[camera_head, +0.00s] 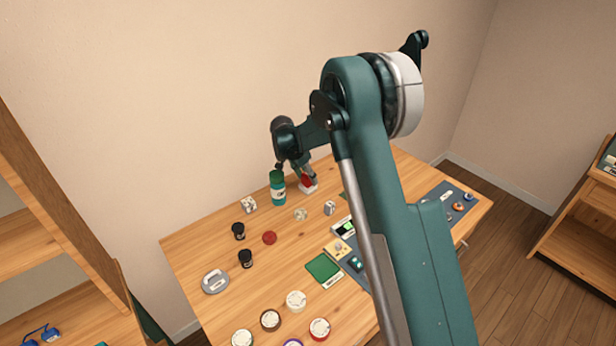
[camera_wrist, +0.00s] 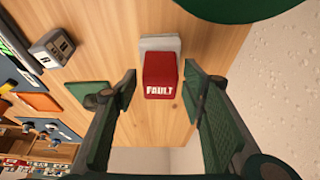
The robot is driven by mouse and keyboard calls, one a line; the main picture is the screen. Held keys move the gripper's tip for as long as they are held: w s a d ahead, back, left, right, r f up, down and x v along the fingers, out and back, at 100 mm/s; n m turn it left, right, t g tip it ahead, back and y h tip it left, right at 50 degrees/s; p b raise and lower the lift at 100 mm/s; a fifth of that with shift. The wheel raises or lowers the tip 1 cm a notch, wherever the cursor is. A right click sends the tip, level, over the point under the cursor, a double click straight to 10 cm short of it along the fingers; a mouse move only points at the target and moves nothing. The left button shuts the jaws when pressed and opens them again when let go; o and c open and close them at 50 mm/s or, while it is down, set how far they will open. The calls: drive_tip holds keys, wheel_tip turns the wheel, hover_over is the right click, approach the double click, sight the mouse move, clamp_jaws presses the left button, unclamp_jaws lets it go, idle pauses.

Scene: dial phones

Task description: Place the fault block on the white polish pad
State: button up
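The red fault block (camera_wrist: 160,75), with white FAULT lettering, is between the two fingers of my gripper (camera_wrist: 161,84) in the wrist view. The fingers are apart, with a visible gap on each side of the block. A white, rounded piece (camera_wrist: 160,43) shows right against the block's far side, partly covered by it; it looks like the white polish pad, but I cannot tell for certain whether the block rests on it. In the head view the red block (camera_head: 306,181) and the white piece (camera_head: 309,189) are under my gripper (camera_head: 305,174) near the table's back edge.
A green bottle (camera_head: 277,189) stands close left of the block. A lettered cube (camera_wrist: 52,48) and a dark green pad (camera_wrist: 88,94) lie to the left in the wrist view.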

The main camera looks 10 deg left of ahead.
drive_tip(key=shift+r, duration=0.2)
drive_tip(key=p+v, duration=0.1)
drive_tip(key=v, duration=1.1)
idle(0.9)
drive_tip(key=s+d+r+n+t+y, duration=0.15)
drive_tip(key=s+d+r+n, duration=0.25)
drive_tip(key=s+d+r, duration=1.8)
drive_tip(key=s+d+n+y, duration=0.1)
drive_tip(key=s+d, duration=0.4)
drive_tip(key=s, duration=0.2)
drive_tip(key=s+d+n, duration=0.2)
drive_tip(key=s+d, duration=0.2)
drive_tip(key=s, duration=0.4)
drive_tip(key=s+d+f+n+t, duration=0.1)
drive_tip(key=s+d+f, duration=0.1)
drive_tip(key=s, duration=0.5)
drive_tip(key=s+d+f+n+t, duration=0.1)
drive_tip(key=s+d+f, duration=0.1)
drive_tip(key=s, duration=0.6)
drive_tip(key=shift+d+f+y, duration=0.35)
drive_tip(key=shift+d+f, duration=0.05)
